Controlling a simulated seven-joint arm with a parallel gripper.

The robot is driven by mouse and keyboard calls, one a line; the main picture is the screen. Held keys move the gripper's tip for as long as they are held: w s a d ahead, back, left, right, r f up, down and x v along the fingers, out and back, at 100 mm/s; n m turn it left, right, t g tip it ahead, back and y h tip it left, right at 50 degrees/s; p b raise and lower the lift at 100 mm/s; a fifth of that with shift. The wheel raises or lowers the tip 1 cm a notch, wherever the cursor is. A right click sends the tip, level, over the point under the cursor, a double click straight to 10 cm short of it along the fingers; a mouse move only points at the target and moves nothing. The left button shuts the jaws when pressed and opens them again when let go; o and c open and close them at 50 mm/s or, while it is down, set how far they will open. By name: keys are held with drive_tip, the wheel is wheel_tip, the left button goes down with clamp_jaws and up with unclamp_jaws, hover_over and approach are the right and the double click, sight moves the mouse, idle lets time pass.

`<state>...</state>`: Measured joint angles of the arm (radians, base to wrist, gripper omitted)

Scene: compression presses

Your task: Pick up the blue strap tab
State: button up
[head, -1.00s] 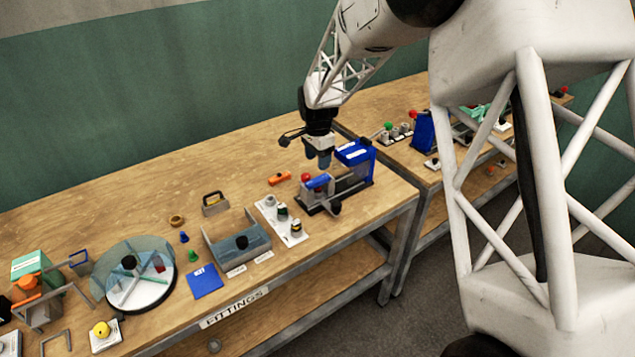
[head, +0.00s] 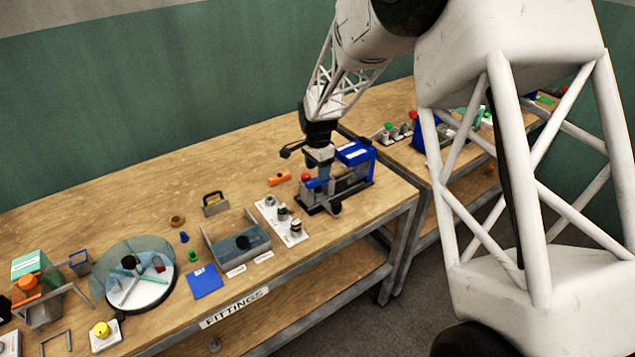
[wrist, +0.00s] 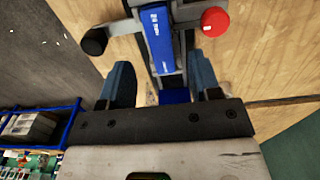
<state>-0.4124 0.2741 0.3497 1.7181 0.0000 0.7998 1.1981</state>
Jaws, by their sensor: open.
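The blue strap tab (wrist: 158,40) shows in the wrist view as a long blue piece with white print, lying along the press between grey metal rails. In the head view it is largely hidden behind my gripper (head: 320,177), which points down over the press (head: 350,188). In the wrist view my gripper's (wrist: 161,80) two blue-grey fingers are spread apart, one on each side of the strap's line, with a gap to it. Nothing is held. I cannot tell how far the fingertips are above the strap.
A red knob (wrist: 215,21) and a black knob (wrist: 94,41) flank the strap. A blue box (head: 355,153) stands at the press's back right. The back of the table is clear.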

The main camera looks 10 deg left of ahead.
drive_tip(key=shift+f, duration=2)
clamp_jaws()
drive_tip(key=shift+r, duration=0.15)
drive_tip(key=shift+w+r, duration=0.1)
drive_tip(key=shift+r, duration=1.3)
drive_tip(key=shift+s+r, duration=0.25)
drive_tip(key=shift+r, duration=0.05)
drive_tip(key=s+d, duration=0.3)
drive_tip(key=s, duration=0.4)
drive_tip(key=s+d+r, duration=0.1)
drive_tip(key=s+d, duration=0.2)
drive_tip(key=s, duration=0.4)
drive_tip(key=shift+s+r, duration=0.15)
drive_tip(key=shift+r, duration=0.05)
